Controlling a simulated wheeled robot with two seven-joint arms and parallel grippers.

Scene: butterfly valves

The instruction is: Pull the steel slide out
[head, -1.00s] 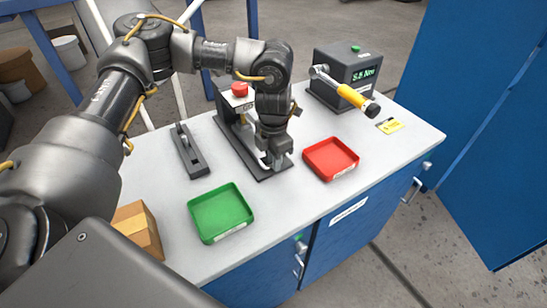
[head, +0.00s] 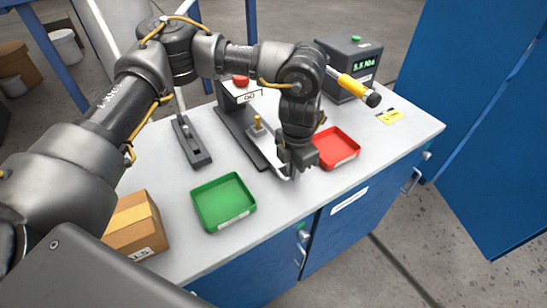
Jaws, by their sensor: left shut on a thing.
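The steel slide (head: 259,143) is a pale metal plate on the dark base of a fixture (head: 234,119) with a red button on top. It sticks out from the fixture toward the table's front edge, and a small brass part (head: 257,125) stands upright on it. My left gripper (head: 288,172) is shut on the slide's handle at its front end, low over the table between the green and red trays. The arm hides part of the slide and most of the grip. My right gripper is not in view.
A green tray (head: 197,206) is in front and a red tray (head: 352,157) is close to the right of my gripper. A torque tester (head: 334,88) with a yellow-handled wrench (head: 354,87), a slotted dark block (head: 193,145) and a cardboard box (head: 135,226) also stand on the table.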

